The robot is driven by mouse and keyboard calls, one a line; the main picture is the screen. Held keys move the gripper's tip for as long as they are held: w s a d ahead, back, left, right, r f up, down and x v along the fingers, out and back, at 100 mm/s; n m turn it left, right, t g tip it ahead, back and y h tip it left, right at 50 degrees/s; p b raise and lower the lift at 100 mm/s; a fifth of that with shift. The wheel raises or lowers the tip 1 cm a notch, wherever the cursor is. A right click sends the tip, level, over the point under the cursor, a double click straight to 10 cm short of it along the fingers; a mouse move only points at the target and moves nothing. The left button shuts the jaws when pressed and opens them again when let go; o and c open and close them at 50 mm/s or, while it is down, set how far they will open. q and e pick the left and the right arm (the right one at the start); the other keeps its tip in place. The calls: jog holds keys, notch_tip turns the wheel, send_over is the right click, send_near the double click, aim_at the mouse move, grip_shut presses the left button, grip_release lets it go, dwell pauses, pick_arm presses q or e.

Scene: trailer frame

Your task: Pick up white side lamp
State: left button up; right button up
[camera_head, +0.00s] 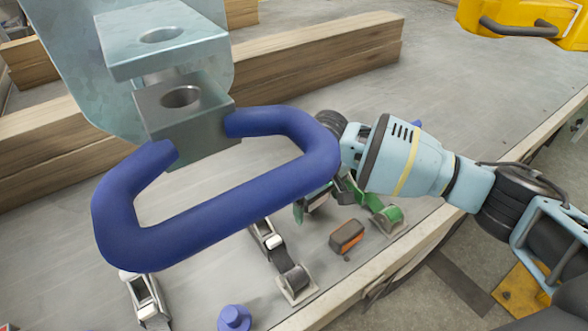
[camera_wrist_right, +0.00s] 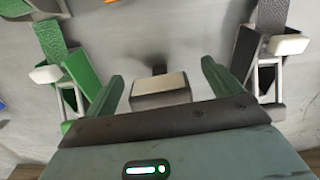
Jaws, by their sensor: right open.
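The white side lamp (camera_wrist_right: 160,86) is a small pale block with a dark base. In the right wrist view it lies on the grey surface, in the gap between my right gripper's two green fingers (camera_wrist_right: 162,78). Bare space shows on both sides of it, so the fingers are open and not gripping it. In the head view my right gripper (camera_head: 333,203) is low over the bed, its fingers pointing down. There the lamp is mostly hidden by the gripper, and I cannot make it out clearly. My left gripper is not in view.
An orange lamp (camera_head: 347,236) lies near the gripper. A green strap ratchet (camera_head: 388,217) and a grey one (camera_head: 293,280) lie close by. Timber beams (camera_head: 310,55) lie behind. A yellow case (camera_head: 530,18) is top right.

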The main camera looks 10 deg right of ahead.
jog(key=c, duration=1.2)
jog(key=shift+o, duration=0.2)
jog(key=shift+r+p, duration=0.85)
jog(key=shift+r, duration=4.3)
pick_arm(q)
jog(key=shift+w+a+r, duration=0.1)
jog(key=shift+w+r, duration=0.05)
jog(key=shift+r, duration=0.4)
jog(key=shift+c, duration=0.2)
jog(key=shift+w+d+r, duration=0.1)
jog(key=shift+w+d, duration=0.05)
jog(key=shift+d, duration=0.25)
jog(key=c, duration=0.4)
pick_arm(e)
jog(key=s+d+r+m, duration=0.2)
jog(key=s+d+m, duration=0.3)
jog(key=s+d, duration=0.2)
jog(key=shift+s+r, duration=0.4)
jog(key=shift+s, duration=0.4)
